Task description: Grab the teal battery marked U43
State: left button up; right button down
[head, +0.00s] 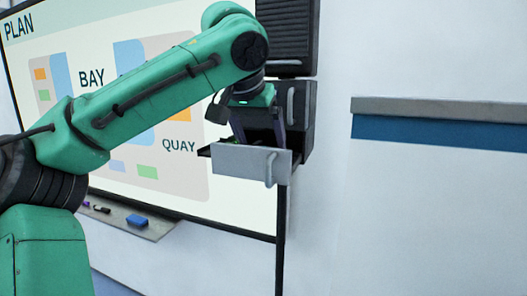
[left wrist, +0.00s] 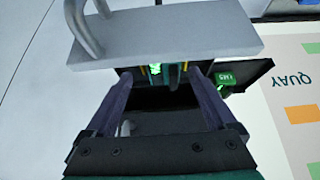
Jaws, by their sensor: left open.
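My left gripper (head: 264,130) points down into the open drawer (head: 240,162) of a dark wall cabinet. In the left wrist view its open fingers (left wrist: 158,78) reach toward the drawer's inside, behind the grey drawer front (left wrist: 165,35). A green block (left wrist: 224,78) with a small pale label lies in the drawer, outside the right-hand finger. The label is too small and turned to read surely. A bright green glowing item (left wrist: 155,70) and narrow dark teal and orange shapes show between the fingertips, against the drawer front. I cannot tell which is the U43 battery. My right gripper is not in view.
The drawer front has a grey loop handle (head: 270,168). More dark cabinet units (head: 288,35) stand above it. A whiteboard (head: 120,100) with a ledge (head: 125,215) holding pens and a blue eraser is at left. A white wall block (head: 440,190) stands at right.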

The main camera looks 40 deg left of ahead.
pick_arm(q)
jog(key=shift+w+a+f, duration=0.15)
jog(key=shift+w+f, duration=0.15)
jog(key=shift+f, duration=0.15)
jog(key=shift+a+f, duration=0.25)
jog(key=shift+a, duration=0.1)
jog(key=c, duration=0.7)
jog(key=shift+d+r, duration=0.1)
jog(key=shift+d, duration=0.1)
grip_shut()
jog(key=shift+a, duration=0.1)
